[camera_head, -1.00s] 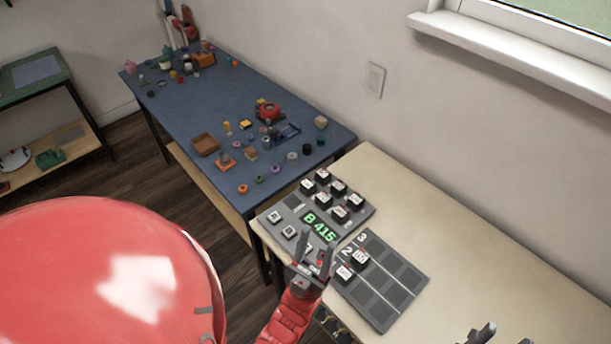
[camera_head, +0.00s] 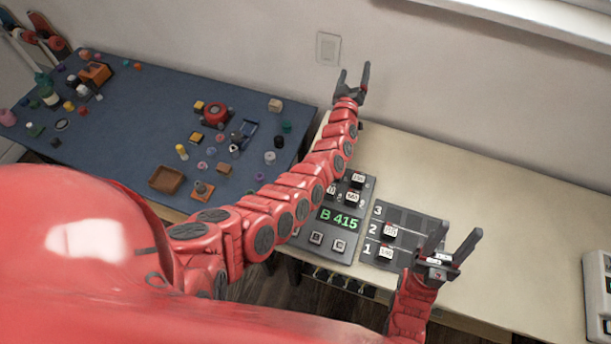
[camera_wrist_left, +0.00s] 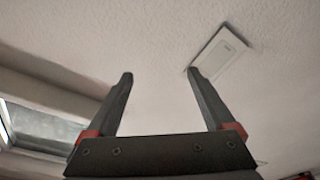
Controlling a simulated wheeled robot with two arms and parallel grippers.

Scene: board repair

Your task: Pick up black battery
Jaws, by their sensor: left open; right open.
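I cannot pick out a black battery for certain. Small dark blocks with white labelled tops, such as one block (camera_head: 390,230), sit on the grey numbered panel, and more sit on the display board (camera_head: 341,222) reading B 415. My left arm crosses over part of that board and hides some of it. My left gripper (camera_head: 354,72) is open and empty, raised in front of the wall. In the left wrist view its fingers (camera_wrist_left: 160,76) point at wall, with nothing between them. My right gripper (camera_head: 461,231) is open, just right of the numbered panel.
The blue table (camera_head: 125,135) holds many small loose parts, a brown tray (camera_head: 166,180) and a red round item (camera_head: 215,112). The cream table (camera_head: 500,190) is clear on its right, except for a pale device (camera_head: 598,290) at the edge. A switch plate (camera_head: 328,48) is on the wall.

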